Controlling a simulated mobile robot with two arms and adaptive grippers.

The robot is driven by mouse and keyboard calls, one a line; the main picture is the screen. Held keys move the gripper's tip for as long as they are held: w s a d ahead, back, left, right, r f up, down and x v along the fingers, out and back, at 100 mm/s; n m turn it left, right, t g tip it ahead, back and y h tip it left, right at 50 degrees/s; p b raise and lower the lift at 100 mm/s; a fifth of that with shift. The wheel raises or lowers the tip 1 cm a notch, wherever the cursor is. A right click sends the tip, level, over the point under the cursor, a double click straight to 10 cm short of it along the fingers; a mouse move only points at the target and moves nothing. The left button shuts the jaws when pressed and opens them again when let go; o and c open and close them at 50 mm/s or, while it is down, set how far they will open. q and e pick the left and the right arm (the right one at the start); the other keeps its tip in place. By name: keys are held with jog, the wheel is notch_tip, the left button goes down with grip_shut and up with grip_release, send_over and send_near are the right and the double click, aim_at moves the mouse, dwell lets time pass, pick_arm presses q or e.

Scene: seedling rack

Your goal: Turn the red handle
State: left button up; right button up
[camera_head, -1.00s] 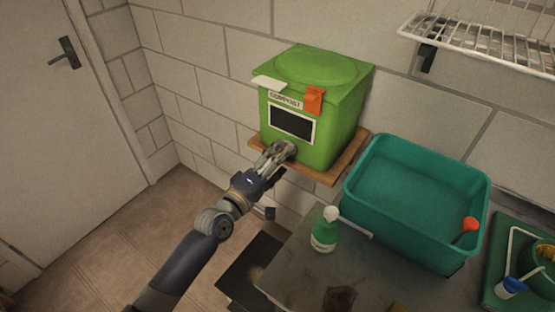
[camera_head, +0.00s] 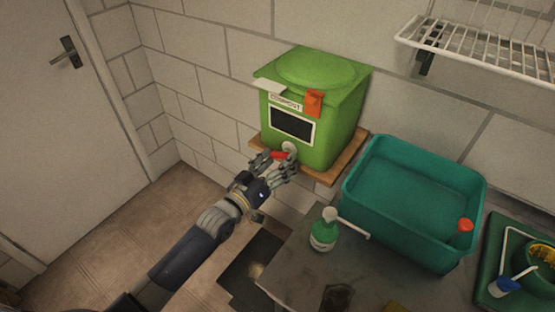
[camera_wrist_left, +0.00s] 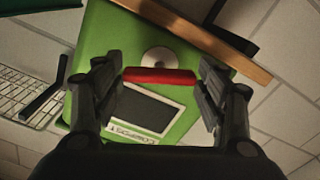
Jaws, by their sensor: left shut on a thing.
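The red handle (camera_wrist_left: 160,76) is a short bar on the front of the green compost bin (camera_head: 340,128), beside a pale round disc (camera_wrist_left: 157,59). In the head view the handle (camera_head: 277,155) shows low on the bin's front, partly hidden by my fingers. My left gripper (camera_head: 277,165) is at the handle. In the left wrist view my gripper (camera_wrist_left: 161,82) has one finger at each end of the red bar and is shut on it lengthwise. The bar looks level in that view. My right gripper is not in view.
The bin stands on a wooden shelf (camera_head: 345,160) on the wall. A teal basin (camera_head: 415,215) and a green spray bottle (camera_head: 324,232) are on the counter to the right. A white wire rack (camera_head: 480,45) hangs at upper right. Open floor lies at left.

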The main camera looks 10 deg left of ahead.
pick_arm(q)
jog(key=m, duration=0.5)
jog(key=shift+f+p, duration=0.1)
jog(key=shift+p, duration=0.3)
dwell(0.4)
jog(key=o, duration=1)
jog(key=shift+o, duration=0.2)
jog(key=v, duration=1.2)
